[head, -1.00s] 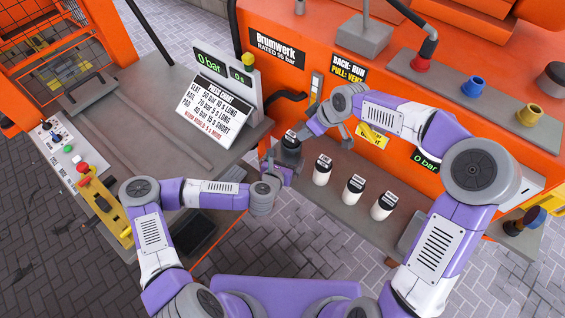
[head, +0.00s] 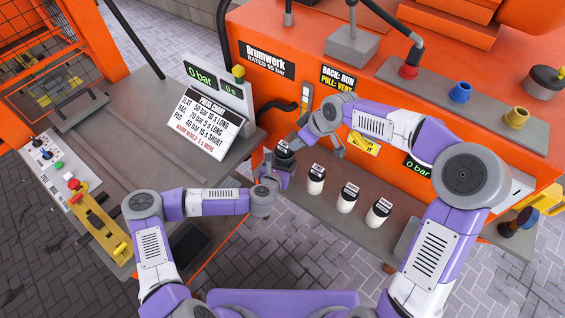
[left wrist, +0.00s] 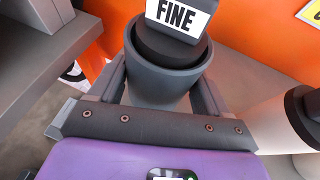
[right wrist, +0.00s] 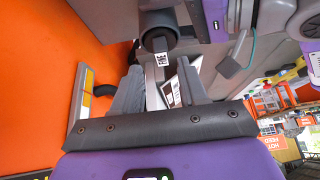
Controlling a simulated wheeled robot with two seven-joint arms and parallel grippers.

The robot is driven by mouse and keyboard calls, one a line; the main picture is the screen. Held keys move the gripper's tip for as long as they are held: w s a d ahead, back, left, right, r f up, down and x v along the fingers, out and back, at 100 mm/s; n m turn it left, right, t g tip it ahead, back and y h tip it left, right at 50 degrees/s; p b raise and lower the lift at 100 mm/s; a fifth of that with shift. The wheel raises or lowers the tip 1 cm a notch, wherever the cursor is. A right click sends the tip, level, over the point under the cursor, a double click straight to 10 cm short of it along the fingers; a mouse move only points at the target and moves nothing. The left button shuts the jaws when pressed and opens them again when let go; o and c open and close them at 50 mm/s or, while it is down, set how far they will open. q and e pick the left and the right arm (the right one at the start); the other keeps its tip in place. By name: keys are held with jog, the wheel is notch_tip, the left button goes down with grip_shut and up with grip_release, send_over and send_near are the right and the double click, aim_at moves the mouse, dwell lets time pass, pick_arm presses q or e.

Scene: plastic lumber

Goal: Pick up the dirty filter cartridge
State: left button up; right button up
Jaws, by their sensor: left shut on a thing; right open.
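A dark cartridge with a black top and a white FINE label (left wrist: 178,18) sits in a dark grey cup (left wrist: 165,80) in the left wrist view. My left gripper (head: 272,172) is shut around the cup, one finger on each side. In the head view the cup (head: 284,157) stands upright near the left end of the shelf. My right gripper (head: 322,138) is open and empty, to the right of the cup. In the right wrist view the cup (right wrist: 158,30) lies beyond my open fingers (right wrist: 158,92). How dirty the cartridge is cannot be told.
Several white cartridges with black caps (head: 347,198) stand on the grey shelf (head: 325,218) right of the cup. The orange machine (head: 285,95) rises behind. A test bench with a sign (head: 205,122) and a 0 bar display (head: 201,76) is at left.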

aim_at(282, 143)
jog(key=shift+o, duration=1)
jog(key=s+a+m+g+y, duration=0.1)
jog(key=s+a+m+y, duration=0.35)
jog(key=m, duration=1.05)
jog(key=w+d+f+m+t+y, duration=0.25)
jog(key=d+m+t, duration=0.35)
jog(key=m, duration=1.5)
jog(key=shift+h, duration=0.3)
jog(key=x, duration=0.5)
jog(key=shift+w+d, duration=0.15)
jog(key=shift+w, duration=0.2)
jog(key=shift+f+x, duration=0.2)
jog(key=shift+x, duration=1.2)
jog(key=shift+f+x, duration=0.15)
jog(key=shift+x, duration=1.25)
jog(key=shift+s+g, duration=0.2)
jog(key=shift+g, duration=0.1)
